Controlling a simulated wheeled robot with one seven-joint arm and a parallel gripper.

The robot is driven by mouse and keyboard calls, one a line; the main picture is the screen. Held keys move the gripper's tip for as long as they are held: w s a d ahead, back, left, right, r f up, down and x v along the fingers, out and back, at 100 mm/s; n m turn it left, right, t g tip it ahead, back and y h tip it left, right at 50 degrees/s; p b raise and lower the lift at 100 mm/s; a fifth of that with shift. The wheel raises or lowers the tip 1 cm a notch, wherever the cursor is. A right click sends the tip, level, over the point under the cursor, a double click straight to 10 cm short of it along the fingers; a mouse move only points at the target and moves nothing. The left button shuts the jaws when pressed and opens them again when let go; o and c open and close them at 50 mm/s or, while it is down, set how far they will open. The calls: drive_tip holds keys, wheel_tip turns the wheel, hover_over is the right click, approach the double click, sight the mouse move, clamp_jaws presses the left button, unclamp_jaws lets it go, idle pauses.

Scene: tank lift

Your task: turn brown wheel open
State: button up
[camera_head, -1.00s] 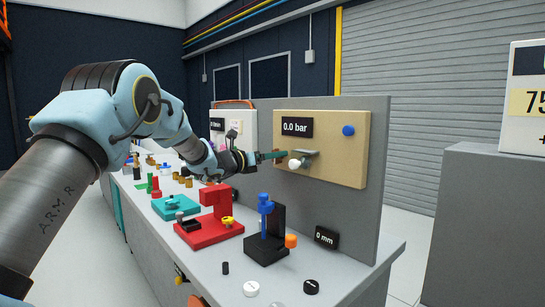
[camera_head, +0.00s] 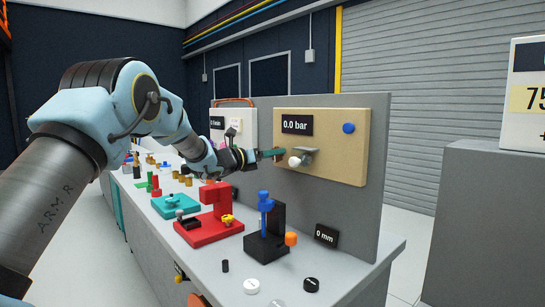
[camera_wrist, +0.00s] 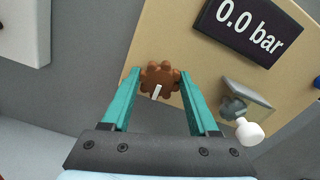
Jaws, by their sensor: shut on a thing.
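The brown wheel (camera_wrist: 161,74) is a small lobed knob on the tan panel, with a white mark pointing down and slightly left in the wrist view. My gripper (camera_wrist: 160,80) has its two teal fingers on either side of the wheel, shut on it. In the head view my gripper (camera_head: 271,154) reaches the left part of the tan panel (camera_head: 345,170); the wheel is not clearly visible there. The black display (camera_head: 297,125) reads 0.0 bar.
A grey lever with a white knob (camera_wrist: 248,132) sits close to the right finger, also seen in the head view (camera_head: 296,161). A blue knob (camera_head: 348,128) is at the panel's upper right. Red (camera_head: 215,235) and black fixtures (camera_head: 268,247) stand on the bench below.

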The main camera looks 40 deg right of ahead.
drive_tip(key=shift+w+f+n+b, duration=0.15)
drive_tip(key=shift+n+b, duration=0.1)
drive_tip(key=shift+n, duration=4.05)
drive_tip(key=shift+w+f+n+b, duration=0.1)
drive_tip(key=shift+n+b, duration=0.1)
drive_tip(key=shift+n, duration=4.1)
drive_tip(key=o, duration=1.4)
drive_tip(key=shift+f, duration=0.1)
drive_tip(key=shift+c, duration=0.2)
drive_tip(key=a+b, duration=0.3)
drive_tip(key=a, duration=0.7)
drive_tip(key=shift+w+a+b, duration=0.25)
drive_tip(key=shift+a+b, duration=0.05)
drive_tip(key=shift+a, duration=0.1)
